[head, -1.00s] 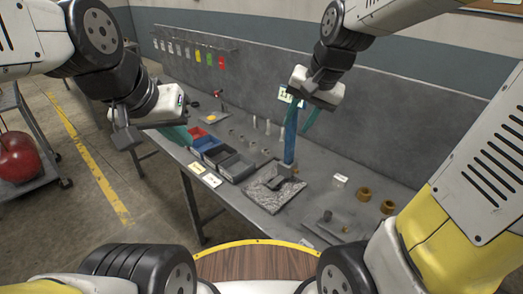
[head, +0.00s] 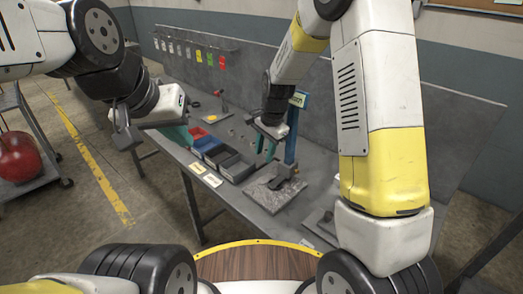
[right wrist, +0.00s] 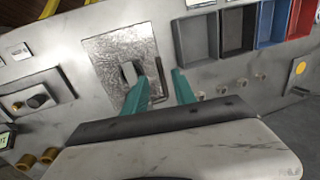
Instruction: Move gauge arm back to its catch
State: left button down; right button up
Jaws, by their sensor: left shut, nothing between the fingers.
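In the right wrist view, a dark bent piece (right wrist: 160,75) shows between the fingers, apparently not gripped.
A row of red, blue and dark bins (head: 213,150) stands on the bench left of the base. Brass rings (right wrist: 37,157) and a small tray (right wrist: 38,98) lie on its other side. The back panel (head: 450,130) bounds the bench. Cards lie along the front edge.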

aim_at(261, 166)
jog(key=shift+w+a+f, duration=0.1)
jog(key=shift+f, duration=0.7)
jog(key=shift+w+a+f, duration=0.15)
jog(key=shift+f, duration=0.6)
jog(key=shift+w+a+f, duration=0.1)
jog(key=shift+f, duration=0.7)
jog(key=shift+c, duration=0.2)
grip_shut()
